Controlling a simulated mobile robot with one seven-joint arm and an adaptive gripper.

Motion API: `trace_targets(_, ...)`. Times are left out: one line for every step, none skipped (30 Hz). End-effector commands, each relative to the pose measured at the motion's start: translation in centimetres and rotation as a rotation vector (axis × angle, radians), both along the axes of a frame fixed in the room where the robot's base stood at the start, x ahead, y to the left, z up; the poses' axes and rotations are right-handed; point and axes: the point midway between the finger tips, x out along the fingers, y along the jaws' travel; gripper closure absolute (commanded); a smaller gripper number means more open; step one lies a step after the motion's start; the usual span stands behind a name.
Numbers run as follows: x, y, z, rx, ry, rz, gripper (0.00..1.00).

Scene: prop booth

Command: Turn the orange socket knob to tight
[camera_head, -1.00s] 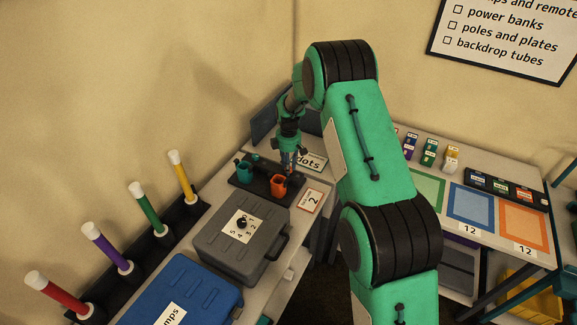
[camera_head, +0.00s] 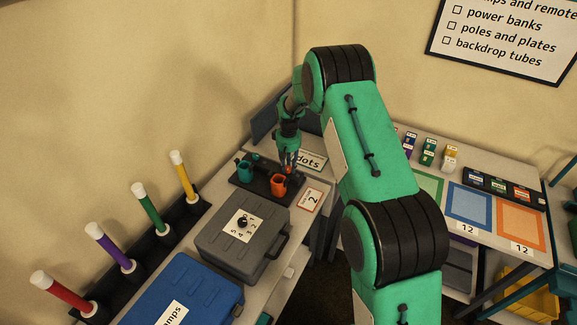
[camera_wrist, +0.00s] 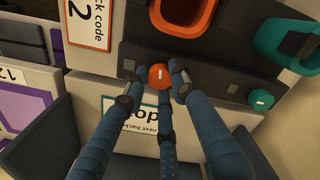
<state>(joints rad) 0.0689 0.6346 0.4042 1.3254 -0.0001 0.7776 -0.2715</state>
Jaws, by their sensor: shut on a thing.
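The orange socket knob (camera_wrist: 159,72) is a small round cap with a short white mark. It sits on the dark block beside the orange socket (camera_wrist: 186,8), which shows as an orange cup in the head view (camera_head: 278,183). My gripper (camera_wrist: 156,82) has three blue-grey fingers, shut around the knob with tips against its sides. In the head view my gripper (camera_head: 288,165) reaches down to the right end of the block, and the knob is mostly hidden. The white mark runs nearly upright in the wrist view. No tight or loose marking is readable.
A teal socket (camera_head: 244,170) stands on the same block, with a teal knob (camera_wrist: 261,98) beside it. A grey case (camera_head: 240,245) and a blue case (camera_head: 185,290) lie nearer on the bench.

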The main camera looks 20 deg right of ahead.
Motion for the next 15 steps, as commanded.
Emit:
trace_targets(0.0,0.02,0.03,0.0,0.0,-0.042,1.0)
trace_targets(0.01,0.02,0.03,0.0,0.0,-0.071,1.0)
trace_targets(0.01,0.01,0.04,0.0,0.0,-0.108,1.0)
trace_targets(0.01,0.02,0.04,0.0,0.0,-0.137,1.0)
trace_targets(0.01,0.02,0.04,0.0,0.0,-0.166,1.0)
trace_targets(0.0,0.02,0.03,0.0,0.0,-0.203,1.0)
trace_targets(-0.01,0.02,0.02,0.0,0.0,-0.232,1.0)
trace_targets(-0.03,0.03,0.01,0.0,0.0,-0.26,1.0)
trace_targets(-0.04,0.02,0.0,0.0,0.0,-0.297,1.0)
trace_targets(-0.04,0.02,-0.01,0.0,0.001,-0.325,1.0)
trace_targets(-0.04,0.02,-0.02,0.0,0.001,-0.352,1.0)
trace_targets(-0.04,0.02,-0.02,0.0,0.001,-0.386,1.0)
trace_targets(-0.04,0.02,-0.02,0.0,0.001,-0.411,1.0)
trace_targets(-0.03,0.03,-0.01,0.0,0.0,-0.435,1.0)
trace_targets(-0.02,0.03,0.0,0.0,0.0,-0.465,1.0)
